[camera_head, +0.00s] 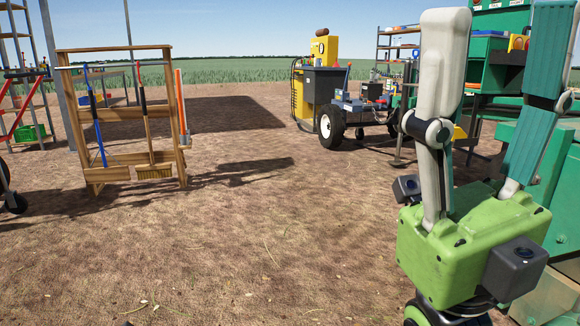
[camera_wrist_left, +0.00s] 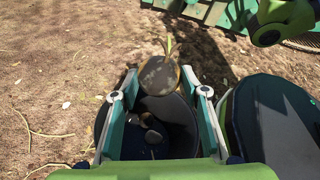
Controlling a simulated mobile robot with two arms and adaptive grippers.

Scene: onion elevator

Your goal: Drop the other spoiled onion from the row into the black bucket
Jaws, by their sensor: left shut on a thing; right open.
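In the left wrist view, my left gripper (camera_wrist_left: 159,76) is shut on a dull brownish onion (camera_wrist_left: 158,80) with a sprout at its top. A black bucket (camera_wrist_left: 178,118) shows below and behind the onion, between and around the fingers. The row of onions is not in view.
A wooden rack with tools (camera_head: 125,118) stands on the left. A yellow and grey station (camera_head: 322,80) and a wheeled cart (camera_head: 355,112) stand at the back. Green machinery (camera_head: 555,190) is close on the right. The bare soil in the middle is clear.

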